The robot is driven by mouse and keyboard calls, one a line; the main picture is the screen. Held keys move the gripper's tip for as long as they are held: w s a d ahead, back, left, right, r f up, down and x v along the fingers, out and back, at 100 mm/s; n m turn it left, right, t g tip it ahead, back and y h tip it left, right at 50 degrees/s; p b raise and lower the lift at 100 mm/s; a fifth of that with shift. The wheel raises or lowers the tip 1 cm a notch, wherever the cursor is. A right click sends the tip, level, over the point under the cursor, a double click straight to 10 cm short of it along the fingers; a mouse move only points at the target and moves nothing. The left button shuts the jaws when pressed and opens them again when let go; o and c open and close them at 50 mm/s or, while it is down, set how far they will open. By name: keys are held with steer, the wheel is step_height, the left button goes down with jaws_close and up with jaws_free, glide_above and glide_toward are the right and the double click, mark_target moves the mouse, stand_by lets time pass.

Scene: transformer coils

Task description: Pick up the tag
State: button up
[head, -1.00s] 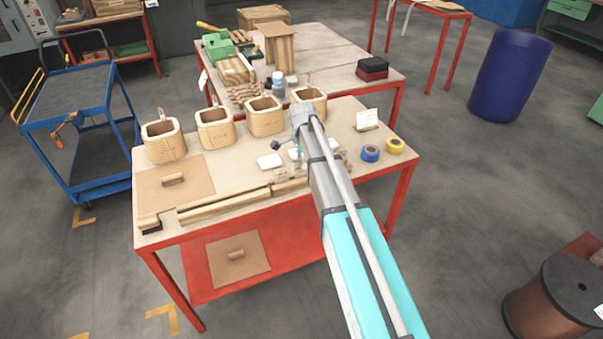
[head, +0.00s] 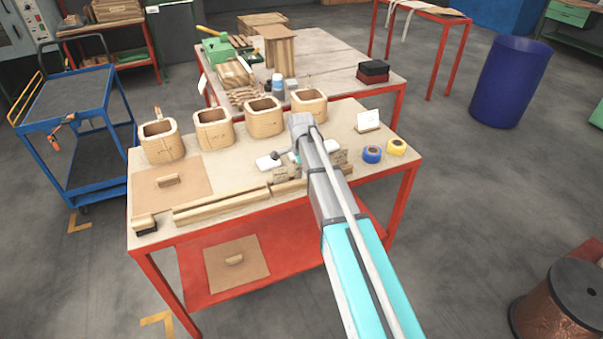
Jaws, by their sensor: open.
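Small tan tags (head: 281,173) seem to stand on the front table, just left of my arm; they are too small to read, and I cannot tell which one is the task's tag. My gripper (head: 286,156) shows only in part, as small dark pieces below the wrist. It is open, close behind the tags in the picture, and nothing shows between its fingers. My arm hides part of the table there. A white card (head: 368,120) stands in a wooden holder to the right of the arm.
Several wooden-looking coils (head: 213,129) line the table's back edge. Wooden strips (head: 222,206) lie along the front, beside a brown board (head: 172,186). Blue tape (head: 372,154) and yellow tape (head: 396,147) sit at the right. A white block (head: 268,163) lies near the gripper.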

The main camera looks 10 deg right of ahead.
steer(key=shift+c, duration=0.3)
jaws_close()
steer(key=shift+r, duration=0.2)
step_height(320, 180, up, 3)
steer(key=p, duration=0.3)
steer(key=s+r+p, duration=0.9)
steer(key=s+p, duration=0.1)
steer(key=s, duration=0.4)
steer(key=shift+d+r, duration=0.35)
stand_by(0.4)
